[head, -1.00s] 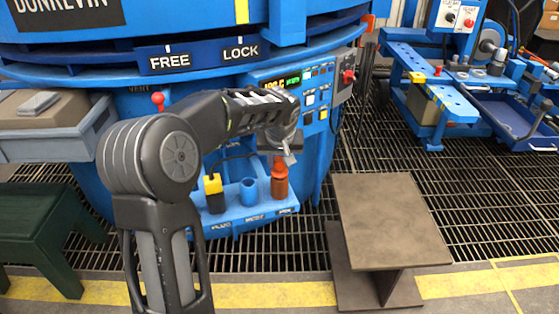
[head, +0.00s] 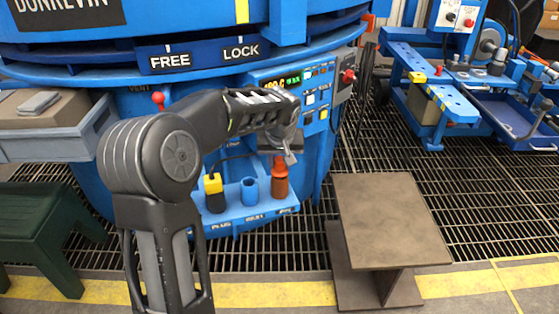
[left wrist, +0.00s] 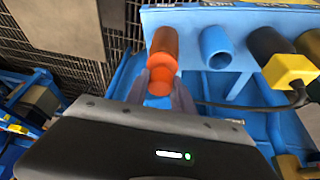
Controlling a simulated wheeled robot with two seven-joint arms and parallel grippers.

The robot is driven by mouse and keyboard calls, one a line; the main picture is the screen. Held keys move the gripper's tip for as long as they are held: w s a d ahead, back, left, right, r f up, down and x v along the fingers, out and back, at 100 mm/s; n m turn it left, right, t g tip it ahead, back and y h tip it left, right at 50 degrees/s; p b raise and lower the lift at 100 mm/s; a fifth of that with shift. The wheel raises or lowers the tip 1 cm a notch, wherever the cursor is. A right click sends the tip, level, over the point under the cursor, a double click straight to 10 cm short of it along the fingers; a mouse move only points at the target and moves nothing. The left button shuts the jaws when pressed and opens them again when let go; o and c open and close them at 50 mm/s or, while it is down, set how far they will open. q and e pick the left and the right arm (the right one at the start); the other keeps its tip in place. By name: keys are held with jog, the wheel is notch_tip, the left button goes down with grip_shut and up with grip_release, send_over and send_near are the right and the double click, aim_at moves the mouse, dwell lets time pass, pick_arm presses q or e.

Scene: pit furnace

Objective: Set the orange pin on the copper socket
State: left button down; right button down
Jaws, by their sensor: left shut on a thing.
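The orange pin (head: 280,183) is upright at the right end of a blue shelf on the furnace front. My left gripper (head: 290,158) is above it, shut on its narrow upper part. In the left wrist view the fingers (left wrist: 161,90) flank the neck of the orange pin (left wrist: 163,48). I cannot tell whether its base is resting or just lifted. My right gripper is not in view.
A blue cup-like socket (head: 250,190) stands beside the pin, then a black plug with a yellow top (head: 213,192) and a cable. A control panel (head: 308,95) rises behind. A brown stand (head: 390,220) is to the right, a green bench (head: 40,225) to the left.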

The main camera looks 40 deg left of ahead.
pick_arm(q)
jog(key=shift+f+b, duration=0.45)
jog(key=shift+f, duration=0.15)
jog(key=c, duration=1.3)
grip_release()
jog(key=shift+c, duration=0.2)
jog(key=p+v, duration=0.5)
jog(key=v, duration=0.6)
